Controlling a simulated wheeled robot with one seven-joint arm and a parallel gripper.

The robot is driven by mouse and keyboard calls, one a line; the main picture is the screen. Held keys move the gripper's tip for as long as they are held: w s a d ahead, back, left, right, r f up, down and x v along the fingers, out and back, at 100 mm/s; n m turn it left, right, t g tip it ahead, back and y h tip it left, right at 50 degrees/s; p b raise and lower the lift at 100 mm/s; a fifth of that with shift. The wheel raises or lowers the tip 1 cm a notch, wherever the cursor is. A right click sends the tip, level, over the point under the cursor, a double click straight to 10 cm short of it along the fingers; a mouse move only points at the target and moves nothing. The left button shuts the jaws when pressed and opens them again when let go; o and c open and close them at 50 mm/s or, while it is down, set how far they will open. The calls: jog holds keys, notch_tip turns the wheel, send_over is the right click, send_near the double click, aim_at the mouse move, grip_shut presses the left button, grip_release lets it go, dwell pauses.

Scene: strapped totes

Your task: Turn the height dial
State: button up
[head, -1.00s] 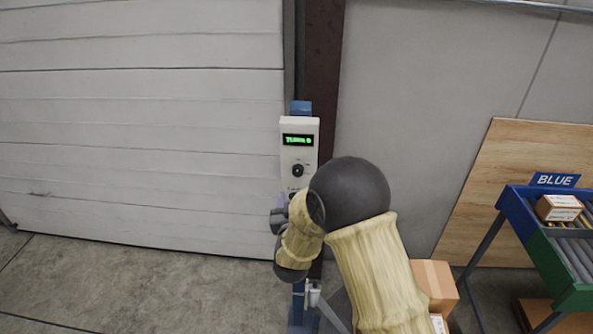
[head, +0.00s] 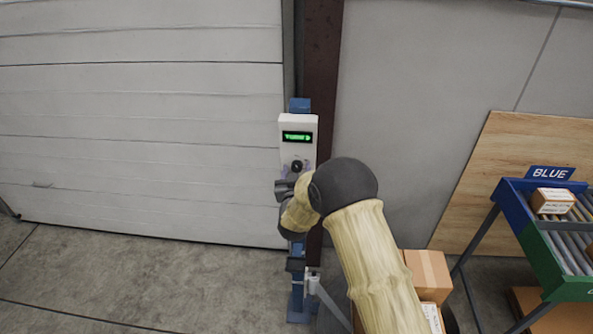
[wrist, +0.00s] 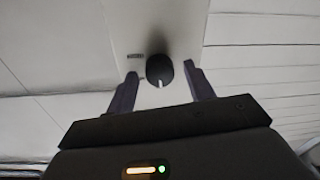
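The white control panel (head: 298,124) is mounted on a blue post and has a lit green display (head: 297,136). A round black dial (head: 297,165) sits below the display. In the wrist view the dial (wrist: 159,69) carries a white pointer mark and lies between my gripper's two fingers, a little beyond their tips. My gripper (wrist: 158,77) is open, with a gap on both sides of the dial. In the head view my arm hides the lower part of the panel and most of my gripper.
A white shutter door (head: 140,120) is left of the post and a grey wall (head: 430,110) right of it. Cardboard boxes (head: 428,272) stand low behind my arm. A roller rack (head: 540,230) with a BLUE sign stands at right. Floor at left is clear.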

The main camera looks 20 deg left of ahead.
jog(key=c, duration=0.9)
